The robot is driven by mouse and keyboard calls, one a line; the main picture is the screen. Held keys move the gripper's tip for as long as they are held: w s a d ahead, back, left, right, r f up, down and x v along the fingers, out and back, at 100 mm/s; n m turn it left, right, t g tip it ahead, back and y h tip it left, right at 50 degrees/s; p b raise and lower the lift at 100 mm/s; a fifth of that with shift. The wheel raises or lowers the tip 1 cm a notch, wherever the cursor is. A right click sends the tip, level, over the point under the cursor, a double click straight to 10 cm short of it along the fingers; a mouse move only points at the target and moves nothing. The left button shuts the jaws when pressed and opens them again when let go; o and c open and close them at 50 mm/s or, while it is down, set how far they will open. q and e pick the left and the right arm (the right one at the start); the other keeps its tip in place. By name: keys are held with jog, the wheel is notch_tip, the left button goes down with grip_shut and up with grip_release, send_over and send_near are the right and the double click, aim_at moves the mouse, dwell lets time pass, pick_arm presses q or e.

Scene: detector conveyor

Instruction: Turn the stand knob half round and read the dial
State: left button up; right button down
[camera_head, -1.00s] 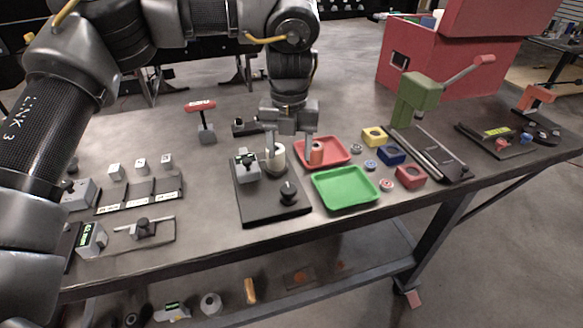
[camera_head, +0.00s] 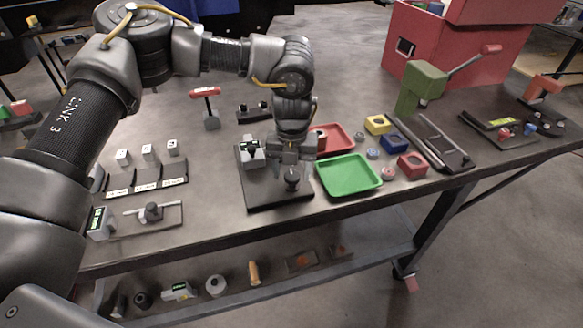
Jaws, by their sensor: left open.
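The stand is a dark base plate (camera_head: 265,197) on the table. A grey block with a small dark face (camera_head: 252,152), possibly the dial, stands at its back left; no reading can be made out. A black knob (camera_head: 292,180) stands near the plate's front right. My left gripper (camera_head: 291,166) points down just above and behind the knob, its jaws open; whether the fingertips touch or flank the knob cannot be told. The gripper hides the pale cylinder on the stand. My right gripper is not in view.
A green tray (camera_head: 349,175) lies close to the stand's right, with a red tray (camera_head: 338,138) behind it. Coloured blocks and a green lever press (camera_head: 421,88) stand further right. A red-handled tool (camera_head: 207,105) stands behind. Left of the stand is a slotted rack (camera_head: 147,178).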

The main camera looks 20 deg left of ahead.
pick_arm(q)
jog(key=shift+f, duration=0.1)
jog(key=c, duration=1)
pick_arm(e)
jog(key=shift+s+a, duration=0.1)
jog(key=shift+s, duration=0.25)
